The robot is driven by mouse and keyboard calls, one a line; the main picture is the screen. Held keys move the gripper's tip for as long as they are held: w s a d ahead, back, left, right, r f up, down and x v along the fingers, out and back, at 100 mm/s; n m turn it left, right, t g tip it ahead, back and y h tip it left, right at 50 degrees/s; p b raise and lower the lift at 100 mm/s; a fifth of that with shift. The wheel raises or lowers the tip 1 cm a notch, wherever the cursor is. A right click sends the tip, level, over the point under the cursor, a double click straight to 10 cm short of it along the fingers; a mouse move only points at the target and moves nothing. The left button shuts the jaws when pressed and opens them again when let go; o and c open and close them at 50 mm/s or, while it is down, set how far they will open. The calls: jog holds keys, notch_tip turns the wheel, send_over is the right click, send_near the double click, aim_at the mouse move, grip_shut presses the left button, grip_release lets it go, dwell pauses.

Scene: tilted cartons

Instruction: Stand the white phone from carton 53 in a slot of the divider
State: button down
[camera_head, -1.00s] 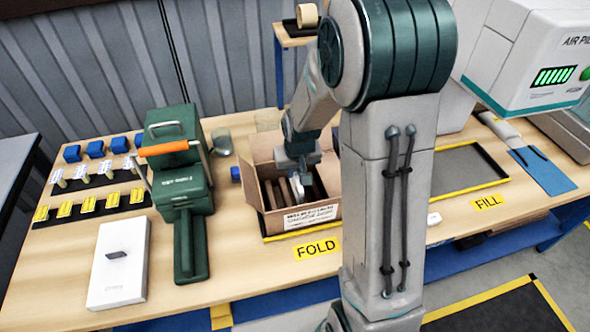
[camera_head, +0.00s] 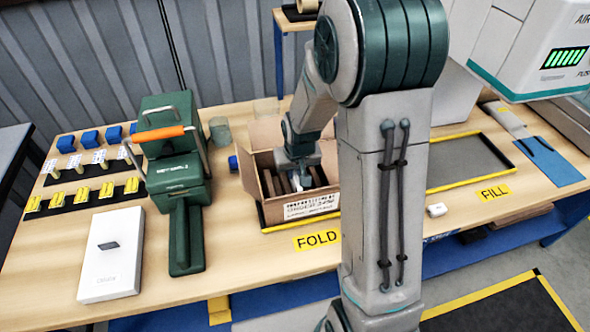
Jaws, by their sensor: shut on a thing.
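An open cardboard carton (camera_head: 311,207) with a printed label on its front wall stands on the bench near the FOLD label. Its number is too small to read. Brown upright slats of the divider (camera_head: 278,185) show inside it. My gripper (camera_head: 301,182) is down inside the carton among the slats. It is shut on a pale, narrow thing, apparently the white phone, mostly hidden by the fingers and carton wall. I cannot tell whether the phone's lower edge is in a slot.
A green press (camera_head: 178,185) with an orange handle stands left of the carton. A flat white box (camera_head: 112,256) lies at front left. A clear jar (camera_head: 220,132) stands behind. A yellow-edged grey tray (camera_head: 465,165) lies right, beyond my arm.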

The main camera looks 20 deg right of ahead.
jog(key=c, duration=1.3)
grip_release()
jog(key=shift+c, duration=0.2)
jog(key=v, duration=1.4)
jog(key=shift+b, duration=0.4)
jog(key=shift+w, duration=0.1)
notch_tip(320, 180, up, 7)
jog(key=p, duration=0.5)
